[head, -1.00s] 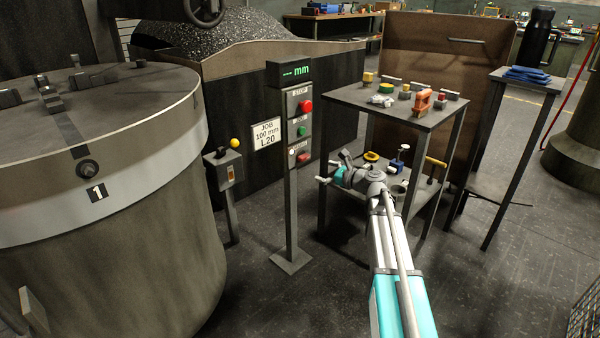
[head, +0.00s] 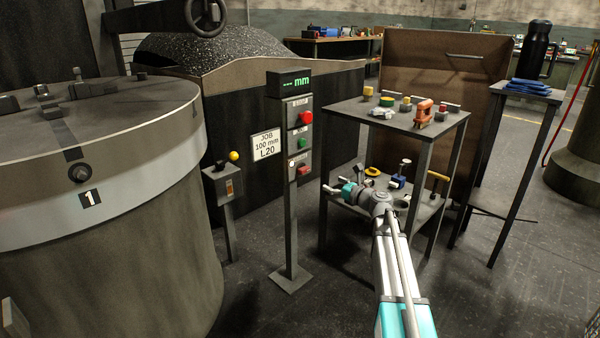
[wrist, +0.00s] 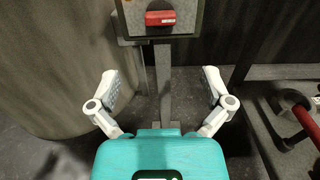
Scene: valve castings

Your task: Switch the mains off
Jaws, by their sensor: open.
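A control post (head: 291,220) stands left of the small two-shelf table. It carries stacked boxes with a red button (head: 306,117) on top, a green button (head: 303,143) in the middle and a red switch handle (head: 303,170) on the lowest box. The lettering there is too small to read surely. The wrist view shows a red handle (wrist: 160,18) lying crosswise at its top edge, above the post. My gripper (head: 335,190) is right of the post in the head view, open and empty; in the wrist view its fingers (wrist: 160,78) stand apart, touching nothing.
A lever box with a yellow knob (head: 234,156) stands left of the post, beside a large drum (head: 110,250) marked 1. The table (head: 400,118) with loose parts is close to my arm on the right. Floor in front of the post is clear.

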